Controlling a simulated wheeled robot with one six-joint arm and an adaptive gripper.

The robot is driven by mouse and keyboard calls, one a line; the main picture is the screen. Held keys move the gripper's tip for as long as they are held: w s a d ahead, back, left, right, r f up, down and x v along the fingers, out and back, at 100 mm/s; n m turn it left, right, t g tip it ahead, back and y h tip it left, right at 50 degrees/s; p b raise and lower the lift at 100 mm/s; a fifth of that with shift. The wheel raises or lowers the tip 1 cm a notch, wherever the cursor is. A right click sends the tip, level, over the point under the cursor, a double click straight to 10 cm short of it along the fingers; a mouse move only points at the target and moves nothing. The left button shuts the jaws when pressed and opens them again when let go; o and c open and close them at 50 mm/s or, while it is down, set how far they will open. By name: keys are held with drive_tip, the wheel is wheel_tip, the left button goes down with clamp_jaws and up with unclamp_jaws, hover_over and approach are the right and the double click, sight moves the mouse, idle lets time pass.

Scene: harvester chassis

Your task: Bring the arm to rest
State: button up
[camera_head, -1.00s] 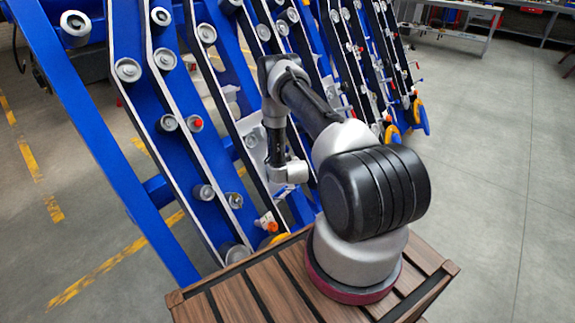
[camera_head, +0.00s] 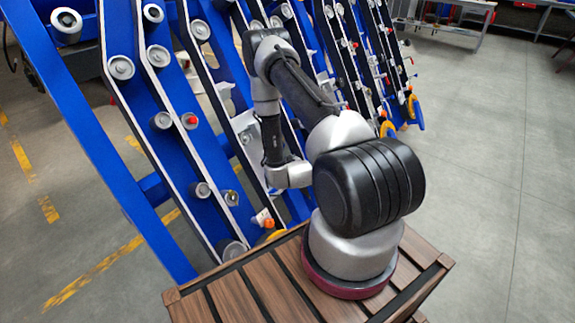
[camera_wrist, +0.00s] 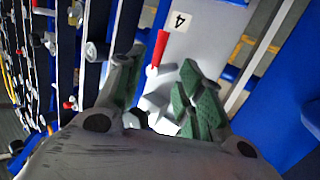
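My arm (camera_head: 292,85) rises from its base on the slatted wooden platform and bends over toward the blue chassis (camera_head: 75,130). Its wrist (camera_head: 288,174) hangs low beside the chassis rails. In the head view I cannot make out the gripper fingers. In the wrist view my gripper (camera_wrist: 163,78) has its two green-padded fingers spread apart, with nothing visibly held. Beyond and between the fingers are a red-tipped part (camera_wrist: 158,50) and a pale grey fitting. A white label marked 4 (camera_wrist: 179,21) sits just past them.
Sloping rails with rollers and small red and orange parts stand close to the arm on its left. An orange-tipped part (camera_head: 267,222) is near the platform edge. The grey floor (camera_head: 480,180) at right is open. Workbenches (camera_head: 450,25) stand at the back.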

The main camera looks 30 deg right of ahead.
idle(0.4)
drive_tip(key=s+a+f+m+g+y, duration=0.1)
drive_tip(key=s+a+f+g+y, duration=0.2)
drive_tip(key=s, duration=0.4)
drive_tip(key=s+a+f+g, duration=0.2)
drive_tip(key=s+f+g, duration=0.1)
drive_tip(key=s+g, duration=0.3)
drive_tip(key=s+a+r, duration=0.2)
drive_tip(key=s+r, duration=0.4)
drive_tip(key=r, duration=1.2)
drive_tip(key=s+a+r+t+y, duration=0.1)
drive_tip(key=s+a+r, duration=0.2)
drive_tip(key=r, duration=1.5)
drive_tip(key=s+a+r+n+t, duration=0.1)
drive_tip(key=s+a+r, duration=0.2)
drive_tip(key=s+r, duration=0.7)
wheel_tip(320, 180, up, 8)
drive_tip(key=shift+a+r, duration=0.15)
